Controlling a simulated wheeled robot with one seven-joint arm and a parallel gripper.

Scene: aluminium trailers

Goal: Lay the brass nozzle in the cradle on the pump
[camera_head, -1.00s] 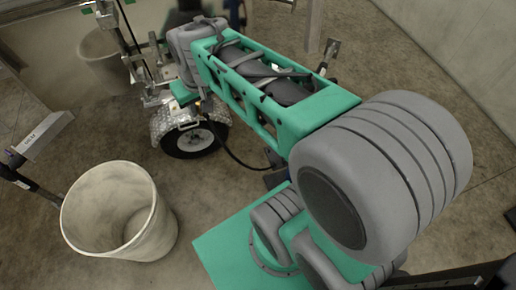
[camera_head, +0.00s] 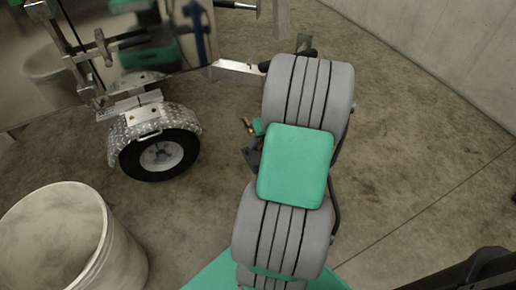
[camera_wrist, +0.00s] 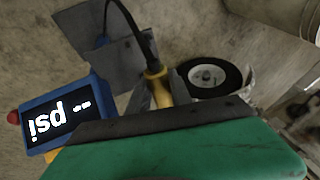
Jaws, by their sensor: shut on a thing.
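The brass nozzle (camera_wrist: 156,84) shows in the wrist view as a yellow-brass piece with a black hose running up from its end. My gripper (camera_wrist: 160,98) is shut on it, with a grey finger on each side. The blue pump (camera_wrist: 60,115) is at the left of the wrist view, with a lit "psi" display and a red knob. It is close beside the gripper; I cannot tell the height gap. Grey plates (camera_wrist: 90,35) stand above it in the picture; I cannot tell whether they form the cradle. In the head view my arm hides most of this area.
A trailer wheel (camera_head: 160,155) under a metal fender is left of my arm. It also shows in the wrist view (camera_wrist: 208,77). A pale bin (camera_head: 55,245) stands at the lower left. The concrete floor at the right is clear up to the wall (camera_head: 450,55).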

